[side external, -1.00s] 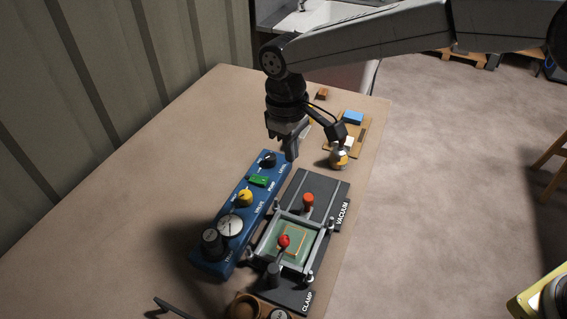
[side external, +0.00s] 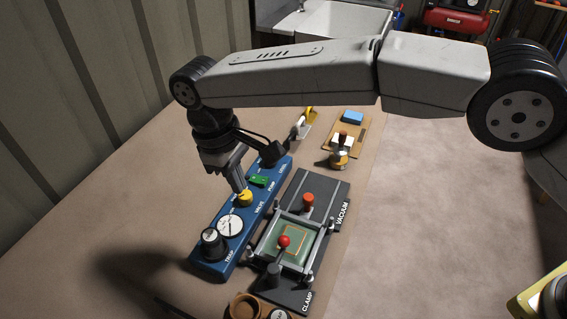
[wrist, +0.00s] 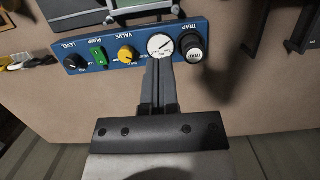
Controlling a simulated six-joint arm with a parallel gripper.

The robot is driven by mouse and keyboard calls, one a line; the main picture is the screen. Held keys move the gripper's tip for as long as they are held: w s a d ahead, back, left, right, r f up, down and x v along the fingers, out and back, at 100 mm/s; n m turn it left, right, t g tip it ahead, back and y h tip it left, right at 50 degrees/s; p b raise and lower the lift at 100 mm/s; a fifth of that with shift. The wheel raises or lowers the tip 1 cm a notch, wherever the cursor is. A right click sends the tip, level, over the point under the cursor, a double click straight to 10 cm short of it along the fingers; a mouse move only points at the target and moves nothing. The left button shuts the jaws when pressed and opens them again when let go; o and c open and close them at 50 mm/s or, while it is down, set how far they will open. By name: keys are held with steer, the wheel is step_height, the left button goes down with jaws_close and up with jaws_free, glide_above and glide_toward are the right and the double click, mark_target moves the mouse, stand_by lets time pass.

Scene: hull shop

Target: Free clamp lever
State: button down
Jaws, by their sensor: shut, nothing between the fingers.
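The clamp lever with a red ball knob (side external: 284,241) stands at the CLAMP end of a dark fixture plate (side external: 331,190). A grey frame (side external: 262,246) on the plate surrounds a green panel (side external: 292,252). My gripper (side external: 241,190) is shut and empty. It points down over the blue control panel (side external: 212,268), close to the yellow valve knob (side external: 245,198), left of and away from the clamp lever. In the wrist view my fingers (wrist: 159,62) reach toward the white gauge (wrist: 160,45); I cannot tell whether they touch anything. The red knob is out of the wrist view.
The blue panel also carries a green pump switch (side external: 258,181) and a black trap knob (side external: 211,241). An orange-red knob (side external: 308,201) stands near the VACUUM end. A brown cup (side external: 245,305) sits at the front. The table is bare left of the panel.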

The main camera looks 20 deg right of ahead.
glide_toward(279, 254)
steer(key=w+a+f, duration=0.1)
steer(key=w+f, duration=0.3)
steer(key=shift+s+d+f, duration=0.3)
steer(key=shift+s+d, duration=0.2)
steer(key=shift+s, duration=0.1)
steer(key=shift+s+d+f, duration=0.3)
steer(key=shift+s+d, duration=0.25)
steer(key=shift+s, duration=0.05)
